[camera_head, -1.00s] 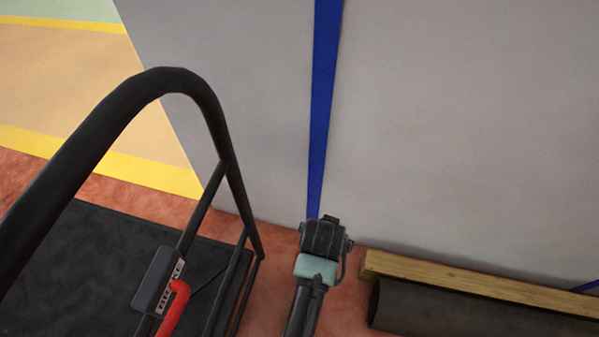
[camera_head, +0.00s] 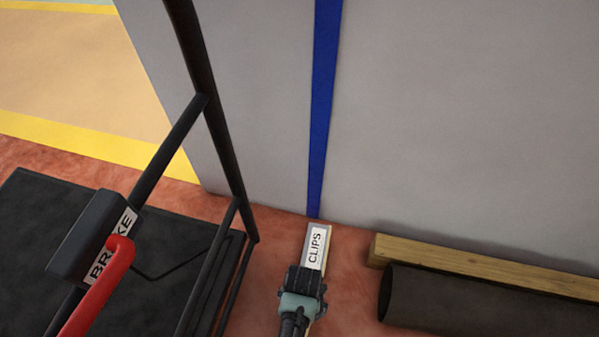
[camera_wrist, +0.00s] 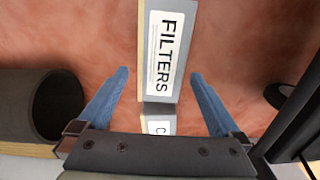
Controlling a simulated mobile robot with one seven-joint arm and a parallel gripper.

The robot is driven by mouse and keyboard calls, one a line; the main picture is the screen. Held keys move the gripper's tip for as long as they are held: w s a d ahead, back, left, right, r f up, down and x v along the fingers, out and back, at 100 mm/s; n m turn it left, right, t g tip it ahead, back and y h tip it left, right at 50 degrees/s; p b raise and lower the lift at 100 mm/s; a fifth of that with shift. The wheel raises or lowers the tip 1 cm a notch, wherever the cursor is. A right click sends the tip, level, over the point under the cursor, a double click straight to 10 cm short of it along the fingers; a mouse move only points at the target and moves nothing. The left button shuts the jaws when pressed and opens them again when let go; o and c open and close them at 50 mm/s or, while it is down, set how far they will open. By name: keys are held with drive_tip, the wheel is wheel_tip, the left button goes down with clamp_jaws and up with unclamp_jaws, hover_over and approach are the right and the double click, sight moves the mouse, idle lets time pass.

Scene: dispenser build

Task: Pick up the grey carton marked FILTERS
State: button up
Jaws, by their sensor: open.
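The grey carton marked FILTERS (camera_wrist: 168,50) lies on the red floor in the wrist view, label up, running off the top edge. My gripper (camera_wrist: 160,74) is open, its two blue fingers apart on either side of the carton's line, with nothing held. I cannot tell how high it is above the carton. In the head view my gripper (camera_head: 303,282) covers the place where FILTERS lies, so its label is hidden there. A second carton marked CLIPS (camera_head: 317,248) lies beyond the gripper toward the wall. Its end (camera_wrist: 158,124) shows in the wrist view, partly behind the gripper body.
A black-framed cart (camera_head: 215,120) with a red BRAKE lever (camera_head: 98,285) stands at left, close to the arm. A dark pipe (camera_head: 480,300) and a wooden beam (camera_head: 480,265) lie at right. A grey wall (camera_head: 460,110) with a blue stripe closes the far side.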

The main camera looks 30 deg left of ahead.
drive_tip(key=f+b, duration=0.2)
drive_tip(key=s+f+b, duration=0.1)
drive_tip(key=f+b, duration=0.1)
drive_tip(key=f, duration=0.1)
drive_tip(key=shift+s+f+b, duration=0.15)
drive_tip(key=shift+f+b, duration=0.1)
drive_tip(key=shift+b, duration=0.05)
drive_tip(key=shift+f+b, duration=0.35)
drive_tip(key=shift+f, duration=0.05)
drive_tip(key=shift+r, duration=0.1)
clamp_jaws()
